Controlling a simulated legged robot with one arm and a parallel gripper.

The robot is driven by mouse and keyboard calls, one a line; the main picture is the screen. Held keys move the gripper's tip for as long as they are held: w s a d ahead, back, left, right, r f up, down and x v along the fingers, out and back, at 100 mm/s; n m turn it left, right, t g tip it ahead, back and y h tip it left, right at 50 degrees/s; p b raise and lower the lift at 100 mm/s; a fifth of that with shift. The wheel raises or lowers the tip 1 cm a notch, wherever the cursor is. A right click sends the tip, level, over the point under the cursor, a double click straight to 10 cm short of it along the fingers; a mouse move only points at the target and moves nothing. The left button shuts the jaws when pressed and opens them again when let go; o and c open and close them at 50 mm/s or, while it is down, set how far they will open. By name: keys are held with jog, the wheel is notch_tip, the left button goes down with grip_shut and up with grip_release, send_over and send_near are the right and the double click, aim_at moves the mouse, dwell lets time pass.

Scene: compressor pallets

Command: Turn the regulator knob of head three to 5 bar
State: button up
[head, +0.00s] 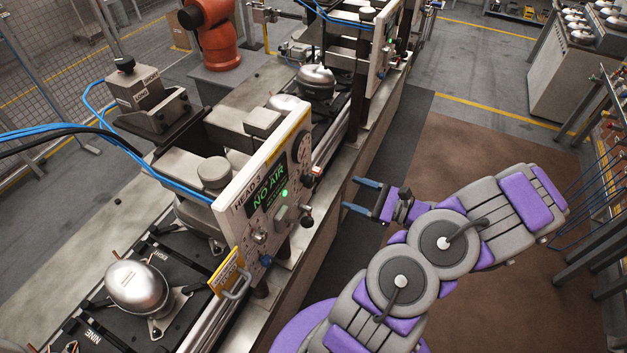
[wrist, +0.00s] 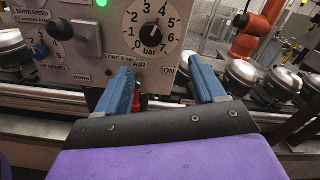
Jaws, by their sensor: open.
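The head three panel (head: 240,215) shows "HEAD 3" and a display reading "NO AIR", with a green light. Its regulator knob (wrist: 151,33) is black with a white pointer on a round dial numbered 0 to 7 bar. The pointer aims upward and slightly right, near 4; I cannot read it exactly. The dial also shows on the panel's upper right in the head view (head: 302,147). My gripper (head: 354,195) is open and empty, right of the panel and apart from it. In the wrist view its blue fingers (wrist: 162,75) point toward the panel, below the knob.
A small red part (wrist: 137,100) sits under the "AIR" label, partly behind the left finger. A grey knob block (wrist: 84,36) and a black ball knob (wrist: 40,50) are left of the dial. Compressors (head: 138,287) stand on the line. Brown floor mat (head: 470,150) is clear.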

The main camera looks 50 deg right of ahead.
aim_at(313, 182)
jog(key=w+a, duration=0.2)
jog(key=w, duration=0.1)
jog(key=w+a, duration=0.2)
jog(key=w, duration=0.1)
jog(key=w+a+r, duration=0.1)
jog(key=w+a, duration=0.1)
jog(key=a, duration=0.1)
jog(key=shift+w+r, duration=0.1)
jog(key=shift+w, duration=0.3)
jog(key=shift+r, duration=0.15)
jog(key=shift+d+p, duration=0.3)
jog(key=shift+d, duration=0.1)
jog(key=w+d, duration=0.1)
jog(key=w+d+f, duration=0.1)
jog(key=w+d, duration=0.1)
jog(key=shift+f, duration=0.25)
jog(key=a, duration=0.3)
jog(key=shift+s+r, duration=0.25)
jog(key=shift+r, duration=0.15)
jog(key=c, duration=0.3)
jog(key=shift+c, duration=1)
jog(key=shift+d+f, duration=0.3)
jog(key=shift+d, duration=0.55)
jog(key=c, duration=0.4)
jog(key=shift+c, duration=0.7)
jog(key=shift+a+r, duration=0.1)
jog(key=shift+a, duration=0.1)
